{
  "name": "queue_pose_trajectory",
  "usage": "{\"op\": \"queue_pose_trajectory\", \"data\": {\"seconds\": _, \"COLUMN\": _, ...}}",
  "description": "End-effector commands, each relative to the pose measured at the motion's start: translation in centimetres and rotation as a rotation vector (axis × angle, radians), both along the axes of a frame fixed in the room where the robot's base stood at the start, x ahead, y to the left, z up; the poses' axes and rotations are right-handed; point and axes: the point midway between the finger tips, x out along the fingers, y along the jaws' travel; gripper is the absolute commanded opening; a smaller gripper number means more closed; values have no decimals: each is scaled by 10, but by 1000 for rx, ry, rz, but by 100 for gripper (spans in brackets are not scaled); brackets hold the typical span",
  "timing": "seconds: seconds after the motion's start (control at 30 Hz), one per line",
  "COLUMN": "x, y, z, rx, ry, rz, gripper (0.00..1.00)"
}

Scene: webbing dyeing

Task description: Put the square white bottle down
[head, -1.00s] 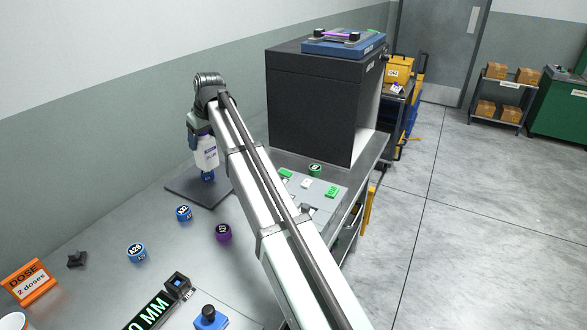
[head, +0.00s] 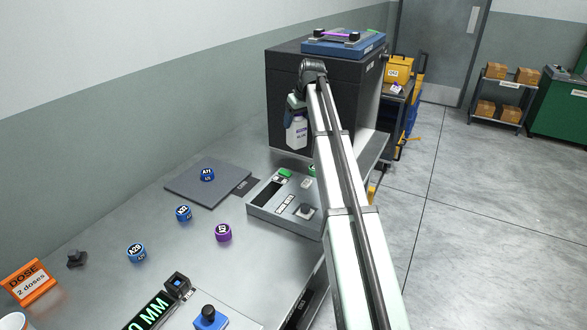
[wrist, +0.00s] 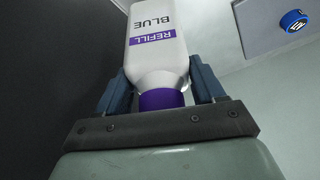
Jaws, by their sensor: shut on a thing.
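The square white bottle (head: 297,131) hangs from my gripper (head: 296,105) in front of the dark cabinet, left of my arm.
The dark cabinet (head: 292,80) stands behind the bottle. A control panel (head: 262,208) lies in front. A dark mat (head: 228,183) holds a blue pot (head: 207,174). Blue pots (head: 184,213) and a purple pot (head: 223,232) stand on the bench. Bare bench lies between them.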

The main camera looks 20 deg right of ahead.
Motion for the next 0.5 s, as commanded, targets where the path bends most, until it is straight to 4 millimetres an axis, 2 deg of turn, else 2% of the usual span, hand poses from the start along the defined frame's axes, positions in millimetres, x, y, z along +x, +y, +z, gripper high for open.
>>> {"op": "queue_pose_trajectory", "data": {"seconds": 0.03, "x": 4, "y": -9, "z": 2, "rx": 0, "ry": -1, "rz": 20, "gripper": 20}}
{"op": "queue_pose_trajectory", "data": {"seconds": 0.27, "x": 12, "y": 2, "z": 6, "rx": 1, "ry": -1, "rz": 200, "gripper": 20}}
{"op": "queue_pose_trajectory", "data": {"seconds": 0.5, "x": 8, "y": 10, "z": 6, "rx": 1, "ry": -1, "rz": 398, "gripper": 20}}
